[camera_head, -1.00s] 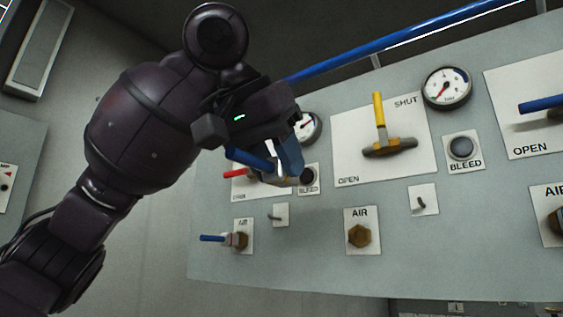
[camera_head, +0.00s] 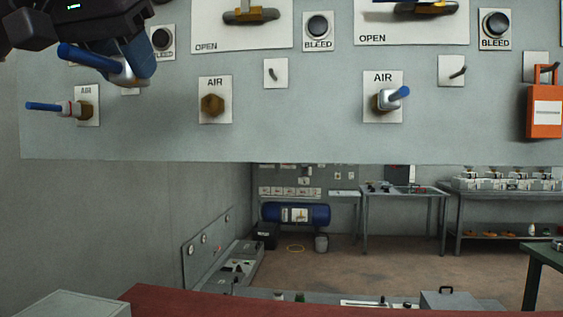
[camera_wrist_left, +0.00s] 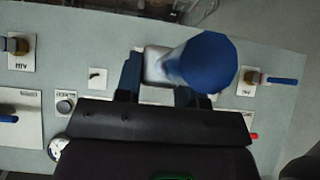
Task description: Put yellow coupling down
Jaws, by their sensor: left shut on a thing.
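My left gripper (camera_head: 122,62) is at the upper left of the head view, in front of the panel. It is shut on a coupling (camera_head: 86,58) with a silver body and a thick blue stem. The coupling also shows between the fingers in the left wrist view (camera_wrist_left: 207,62), its blue end towards the camera. I see no yellow on it; part of its body is hidden by the fingers. It is held clear of the AIR fittings. My right gripper is not in view.
A bare brass AIR fitting (camera_head: 212,105) is right of the gripper. Blue-stemmed couplings sit on the left AIR fitting (camera_head: 62,107) and the right one (camera_head: 390,98). A small hook (camera_head: 275,72) is empty; an orange tag (camera_head: 544,112) hangs at right. A red surface (camera_head: 300,303) lies below.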

